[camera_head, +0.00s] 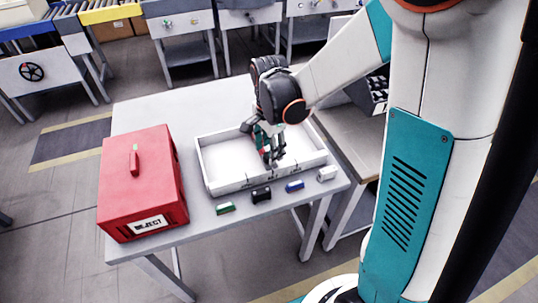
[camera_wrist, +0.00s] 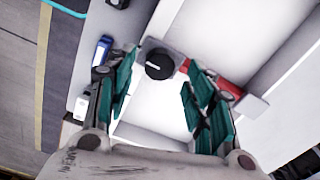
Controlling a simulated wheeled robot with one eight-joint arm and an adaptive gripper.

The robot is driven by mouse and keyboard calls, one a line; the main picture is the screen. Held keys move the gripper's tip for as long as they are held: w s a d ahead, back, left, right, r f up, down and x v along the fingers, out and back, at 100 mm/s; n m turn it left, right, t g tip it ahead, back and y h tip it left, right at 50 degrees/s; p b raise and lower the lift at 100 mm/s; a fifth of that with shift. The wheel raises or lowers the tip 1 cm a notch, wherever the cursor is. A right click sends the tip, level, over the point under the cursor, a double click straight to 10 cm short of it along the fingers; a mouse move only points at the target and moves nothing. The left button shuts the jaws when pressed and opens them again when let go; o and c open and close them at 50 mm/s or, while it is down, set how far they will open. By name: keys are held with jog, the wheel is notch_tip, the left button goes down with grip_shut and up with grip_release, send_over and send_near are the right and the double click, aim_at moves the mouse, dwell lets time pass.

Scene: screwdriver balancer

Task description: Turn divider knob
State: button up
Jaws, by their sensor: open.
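A round black divider knob (camera_wrist: 158,64) with a light pointer mark sits on a small grey block in the wrist view. My gripper (camera_wrist: 161,59) is open, with its teal fingers apart on the left and right of the knob. I cannot tell whether either finger touches it. A red part (camera_wrist: 222,83) runs from the block past the right finger. In the head view my gripper (camera_head: 268,152) points down into the white tray (camera_head: 203,166), near its front wall. My fingers hide the knob there.
A red box labelled REJECT (camera_head: 140,185) stands left of the tray. Along the table's front lie a green piece (camera_head: 226,208), a black piece (camera_head: 261,194), a blue piece (camera_head: 295,186) and a white piece (camera_head: 327,173). The table's back left is clear.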

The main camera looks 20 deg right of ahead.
jog(key=shift+f, duration=0.95)
jog(key=c, duration=1.1)
jog(key=shift+o, duration=0.2)
